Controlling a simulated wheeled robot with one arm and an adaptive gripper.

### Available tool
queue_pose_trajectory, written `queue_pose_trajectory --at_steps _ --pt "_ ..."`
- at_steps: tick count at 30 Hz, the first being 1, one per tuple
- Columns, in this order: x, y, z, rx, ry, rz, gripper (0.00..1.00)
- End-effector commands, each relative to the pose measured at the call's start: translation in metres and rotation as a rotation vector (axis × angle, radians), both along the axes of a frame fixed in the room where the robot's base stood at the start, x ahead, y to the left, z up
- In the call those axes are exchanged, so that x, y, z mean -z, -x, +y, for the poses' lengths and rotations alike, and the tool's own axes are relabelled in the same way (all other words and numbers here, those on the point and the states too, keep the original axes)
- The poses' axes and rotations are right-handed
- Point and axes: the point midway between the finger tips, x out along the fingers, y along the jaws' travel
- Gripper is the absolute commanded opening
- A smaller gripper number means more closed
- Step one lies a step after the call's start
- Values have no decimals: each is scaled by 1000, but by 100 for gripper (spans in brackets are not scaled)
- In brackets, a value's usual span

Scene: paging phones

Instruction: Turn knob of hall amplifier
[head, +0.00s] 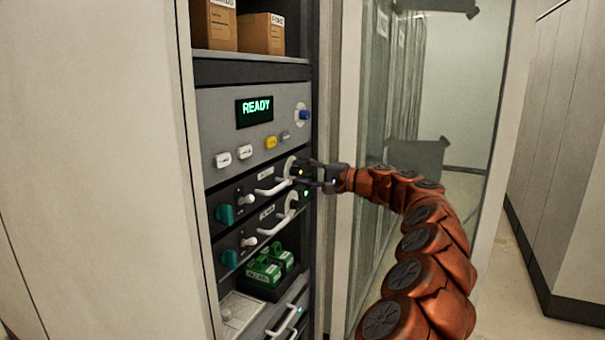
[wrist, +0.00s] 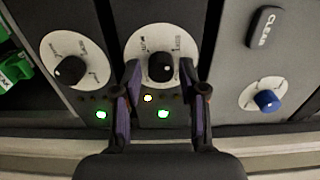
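Two amplifier panels sit one above the other in the rack, the upper amplifier (head: 235,195) and the lower amplifier (head: 240,243). Their labels are too small to read, so I cannot tell which is the hall amplifier. In the wrist view, the upper amplifier's black knob (wrist: 161,67) sits on a round white dial, and the lower amplifier's black knob (wrist: 70,70) is to its left. My gripper (head: 302,172) is at the upper amplifier's dial. In the wrist view my gripper (wrist: 160,72) is open, its fingertips on either side of the knob with visible gaps.
A READY display (head: 255,110) and a blue knob (head: 304,115) are on the panel above. White handles (head: 272,188), teal knobs (head: 225,214) and green blocks (head: 265,270) are nearby. A glass door (head: 385,130) stands open right of the rack, beside my arm.

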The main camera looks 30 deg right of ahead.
Motion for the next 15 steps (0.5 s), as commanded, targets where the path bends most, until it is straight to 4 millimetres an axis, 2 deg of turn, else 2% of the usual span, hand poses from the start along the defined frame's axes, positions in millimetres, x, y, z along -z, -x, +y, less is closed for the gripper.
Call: queue_pose_trajectory --at_steps 11,15 --pt "-1 1 0 0 0 -1 53" --pt "-2 9 -6 3 -1 -3 53"
